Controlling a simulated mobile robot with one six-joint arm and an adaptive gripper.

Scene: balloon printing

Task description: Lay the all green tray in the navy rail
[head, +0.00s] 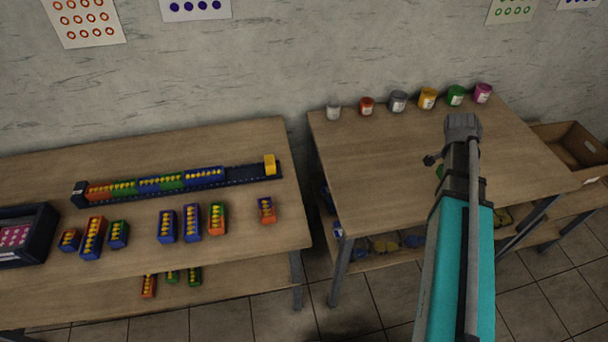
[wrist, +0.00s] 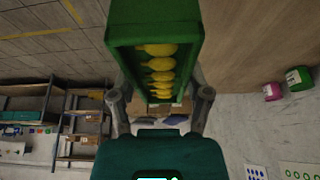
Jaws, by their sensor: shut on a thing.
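The all green tray (wrist: 119,58), with a row of yellow balloon-like pieces inside, is gripped between both fingers of my gripper (wrist: 160,95) in the wrist view. In the head view only a small bit of green (head: 440,172) shows beside my arm over the right table; my arm hides most of the gripper. The navy rail (head: 245,174) lies along the left table, far left of my gripper. Coloured trays in orange, green and blue fill its left and middle. An empty stretch lies between them and a yellow block (head: 270,164) at the right end.
Several loose trays, such as a blue one (head: 192,222), stand in front of the rail. A dark bin (head: 40,240) is at the far left. Paint pots (head: 398,101) line the right table's back edge. A gap separates the two tables. The right table's middle is clear.

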